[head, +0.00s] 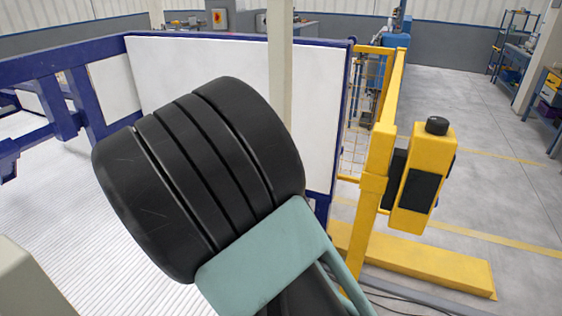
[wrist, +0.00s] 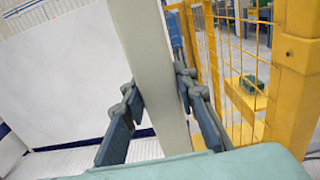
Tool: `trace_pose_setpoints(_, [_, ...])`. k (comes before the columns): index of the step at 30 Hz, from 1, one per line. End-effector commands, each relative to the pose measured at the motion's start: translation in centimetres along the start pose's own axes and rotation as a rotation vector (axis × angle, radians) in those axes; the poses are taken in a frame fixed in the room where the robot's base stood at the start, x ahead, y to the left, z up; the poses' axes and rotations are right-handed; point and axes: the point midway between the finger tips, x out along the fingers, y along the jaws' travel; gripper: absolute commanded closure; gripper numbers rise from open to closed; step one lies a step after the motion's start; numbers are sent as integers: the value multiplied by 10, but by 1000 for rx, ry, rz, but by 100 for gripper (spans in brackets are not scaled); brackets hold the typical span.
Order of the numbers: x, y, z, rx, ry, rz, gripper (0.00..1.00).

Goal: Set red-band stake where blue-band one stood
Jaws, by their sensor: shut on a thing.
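In the wrist view, a pale off-white stake (wrist: 155,75) runs from the top edge down between the two dark fingers of my gripper (wrist: 160,92). The fingers are closed on it from both sides. No coloured band shows on the visible part, so I cannot tell which stake it is. In the head view, a pale upright stake (head: 279,70) rises behind my black and teal arm, which hides its lower part and my gripper. It looks like the held one. No red or blue band shows in either view.
A white panel in a blue frame (head: 330,110) stands behind my arm. A yellow post (head: 378,160) and a yellow box (head: 423,185) with a black knob stand at right, with yellow mesh fencing (wrist: 235,65) beside them. The white ribbed floor (head: 60,215) at left is mostly clear.

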Motion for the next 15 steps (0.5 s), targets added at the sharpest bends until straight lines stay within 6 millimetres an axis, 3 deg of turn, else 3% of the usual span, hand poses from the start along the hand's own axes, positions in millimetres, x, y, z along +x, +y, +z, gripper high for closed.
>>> trace_pose_setpoints(1, [1, 0, 12, 3, -6, -1, 100])
trace_pose_setpoints(15, [1, 0, 53, 3, -6, -1, 100])
